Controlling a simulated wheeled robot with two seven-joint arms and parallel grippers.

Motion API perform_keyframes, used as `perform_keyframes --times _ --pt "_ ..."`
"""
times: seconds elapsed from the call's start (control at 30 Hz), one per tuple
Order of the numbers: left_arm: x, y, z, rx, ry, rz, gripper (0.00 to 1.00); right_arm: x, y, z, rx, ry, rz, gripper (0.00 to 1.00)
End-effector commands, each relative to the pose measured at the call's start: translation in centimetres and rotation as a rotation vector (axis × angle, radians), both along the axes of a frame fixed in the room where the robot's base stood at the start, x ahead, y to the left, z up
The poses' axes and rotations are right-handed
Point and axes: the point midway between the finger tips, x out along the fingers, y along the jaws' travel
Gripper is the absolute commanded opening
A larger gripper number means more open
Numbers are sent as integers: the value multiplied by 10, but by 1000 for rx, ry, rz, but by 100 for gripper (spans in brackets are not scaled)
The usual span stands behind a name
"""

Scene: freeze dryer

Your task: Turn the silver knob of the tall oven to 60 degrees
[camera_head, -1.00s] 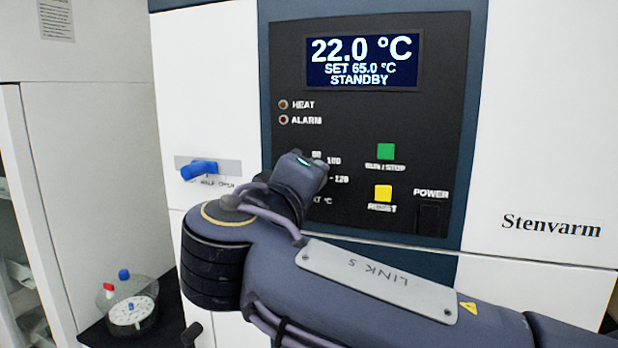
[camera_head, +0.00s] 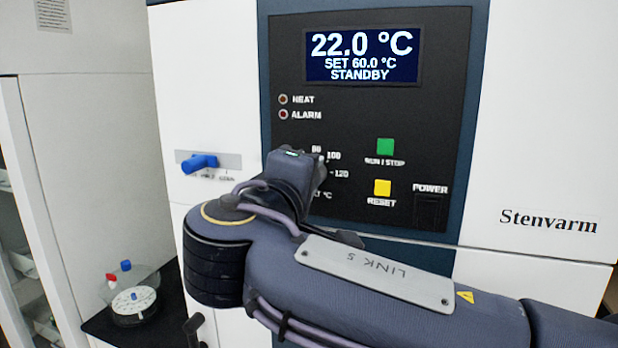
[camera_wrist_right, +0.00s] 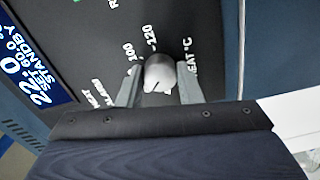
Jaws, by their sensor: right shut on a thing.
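The tall oven's dark control panel (camera_head: 400,115) faces me in the head view. Its display (camera_head: 362,56) reads 22.0 °C, SET 60.0 °C, STANDBY. The silver knob (camera_wrist_right: 158,73) shows in the right wrist view between the two fingers of my right gripper (camera_wrist_right: 160,90), which is shut on it. A dark pointer line shows on the knob's face. In the head view my right wrist hides the knob and part of its scale; the marks 80, 100 and 120 show beside it. My left gripper is not in view.
A green RUN/STOP button (camera_head: 385,147), a yellow RESET button (camera_head: 382,188) and a dark POWER switch (camera_head: 428,211) lie right of the knob. A blue handle (camera_head: 199,163) is on the left. A round device with bottles (camera_head: 133,304) stands lower left.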

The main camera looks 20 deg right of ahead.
Motion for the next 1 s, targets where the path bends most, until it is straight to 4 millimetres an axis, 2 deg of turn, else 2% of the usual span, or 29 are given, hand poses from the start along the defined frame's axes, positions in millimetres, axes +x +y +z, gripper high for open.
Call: perform_keyframes --times 0.03,0.2,0.57,1.0 --pt "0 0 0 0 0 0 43 0 0 -1 0 1 0 33" --pt "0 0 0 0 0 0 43 0 0 -1 0 1 0 54" --pt "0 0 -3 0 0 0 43 -5 5 -1 1 -1 3 54" --pt "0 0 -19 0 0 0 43 -60 42 -2 0 0 3 54"
